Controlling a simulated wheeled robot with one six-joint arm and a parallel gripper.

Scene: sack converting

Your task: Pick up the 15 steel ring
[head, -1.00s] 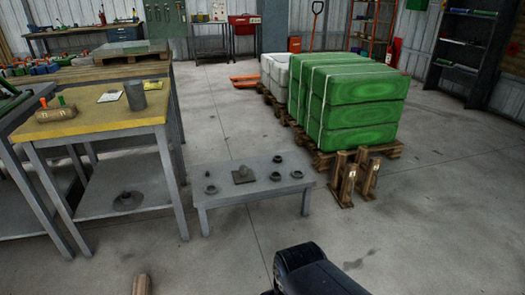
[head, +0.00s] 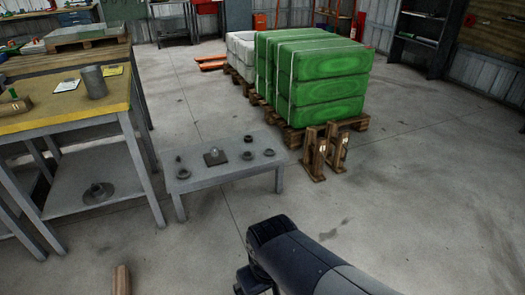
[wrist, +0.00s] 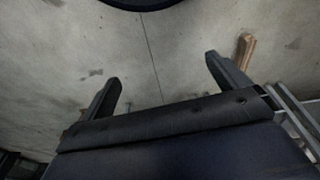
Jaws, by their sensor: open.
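Several small dark steel rings lie on a low grey table (head: 205,183) in the head view. One is at the front left (head: 183,174), one at the back (head: 247,137), one right of the middle (head: 247,155) and one near the right end (head: 269,152). No number is legible, so I cannot tell which is the 15 ring. My gripper (wrist: 162,68) is open and empty in the wrist view, its two fingers apart over bare floor. It is away from the low table, and no ring shows between the fingers.
A yellow-topped workbench (head: 60,117) stands left, with a flanged part (head: 98,192) on its lower shelf. Green bales (head: 315,75) on a pallet and wooden stands (head: 316,155) are behind right. A wood block (wrist: 246,48) lies on the floor. Floor at right is clear.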

